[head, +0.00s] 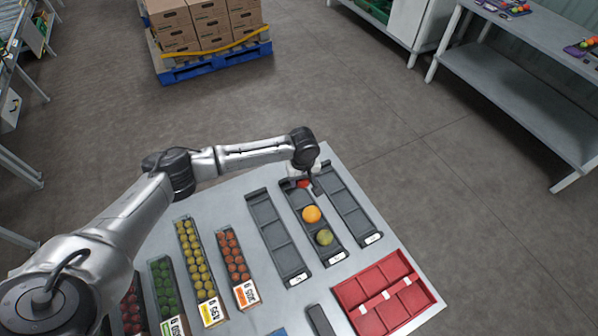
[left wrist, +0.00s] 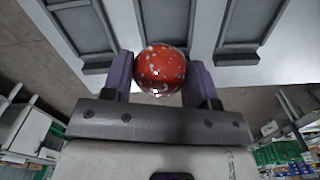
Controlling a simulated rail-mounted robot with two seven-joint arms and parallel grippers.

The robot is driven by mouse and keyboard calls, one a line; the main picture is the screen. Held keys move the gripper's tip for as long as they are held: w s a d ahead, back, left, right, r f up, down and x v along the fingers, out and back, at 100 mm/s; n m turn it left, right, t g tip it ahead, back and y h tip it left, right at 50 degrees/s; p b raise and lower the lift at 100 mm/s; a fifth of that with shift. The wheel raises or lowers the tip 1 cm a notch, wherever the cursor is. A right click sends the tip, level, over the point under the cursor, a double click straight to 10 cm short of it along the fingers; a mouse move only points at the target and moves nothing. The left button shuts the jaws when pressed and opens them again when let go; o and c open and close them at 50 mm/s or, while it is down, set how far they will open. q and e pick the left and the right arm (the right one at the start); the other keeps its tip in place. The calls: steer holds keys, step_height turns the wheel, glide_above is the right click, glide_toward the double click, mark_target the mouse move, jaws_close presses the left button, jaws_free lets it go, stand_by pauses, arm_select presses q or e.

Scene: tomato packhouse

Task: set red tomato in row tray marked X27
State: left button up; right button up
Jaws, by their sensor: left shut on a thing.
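My left gripper (head: 305,186) is shut on a red tomato (head: 302,183), over the far end of the middle row tray. In the left wrist view the speckled red tomato (left wrist: 162,69) sits between the two purple fingers of the left gripper (left wrist: 162,78). Three dark row trays lie side by side: a left one (head: 278,238), a middle one (head: 331,258) and a right one (head: 349,203). The middle tray holds an orange tomato (head: 312,214) and a greenish one (head: 324,237). The left and right trays look empty. Their end labels are too small to read. My right gripper is out of view.
Clear boxes of green (head: 165,287), yellow (head: 193,256) and orange-red (head: 233,256) small tomatoes stand left of the trays. A red compartment tray (head: 352,295) lies at the front right of the light table (head: 385,232). A pallet of cartons (head: 205,25) stands far off.

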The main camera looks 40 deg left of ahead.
arm_select(q)
steer(key=shift+s+a+f, duration=0.15)
steer(key=shift+a+f, duration=0.15)
steer(key=shift+a, duration=0.1)
steer(key=shift+a+f+n, duration=0.25)
steer(key=shift+f+n, duration=0.05)
steer(key=shift+f, duration=0.05)
step_height(320, 180, down, 4)
steer(key=b, duration=0.6)
steer(key=shift+f, duration=1.1)
steer(key=o, duration=0.5)
steer(key=shift+c, duration=0.2)
steer(key=shift+r, duration=0.1)
